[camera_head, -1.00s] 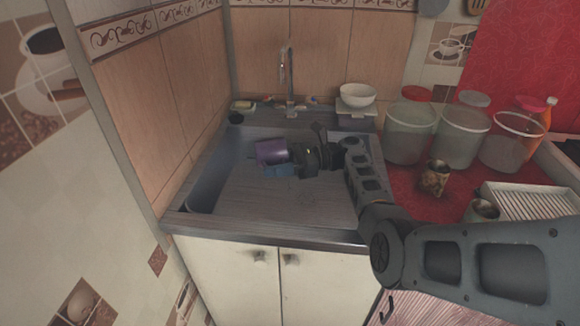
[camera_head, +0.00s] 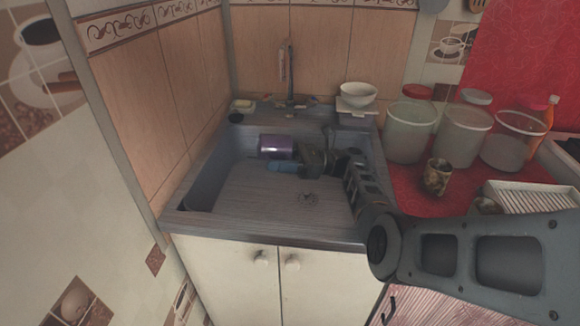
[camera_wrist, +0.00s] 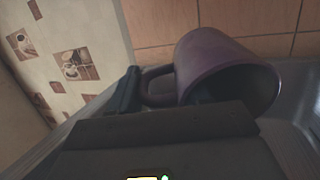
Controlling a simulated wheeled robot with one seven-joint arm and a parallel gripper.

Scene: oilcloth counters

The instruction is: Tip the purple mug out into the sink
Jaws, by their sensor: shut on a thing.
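The purple mug (camera_head: 276,147) is inside the sink area, held above the grey sink (camera_head: 255,192) toward its back. It lies tilted on its side. In the wrist view the mug (camera_wrist: 205,62) has its open mouth turned toward the lower right, and its inside looks dark. Its handle is on the left, at the jaws of my gripper (camera_wrist: 135,95). In the head view my gripper (camera_head: 300,160) reaches in from the right and is shut on the mug. Whether anything is left in the mug cannot be seen.
The tap (camera_head: 290,78) stands behind the sink. A white bowl (camera_head: 357,93) sits at the back right corner. Several large jars (camera_head: 411,130) and a patterned cup (camera_head: 437,178) stand on the red counter to the right.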

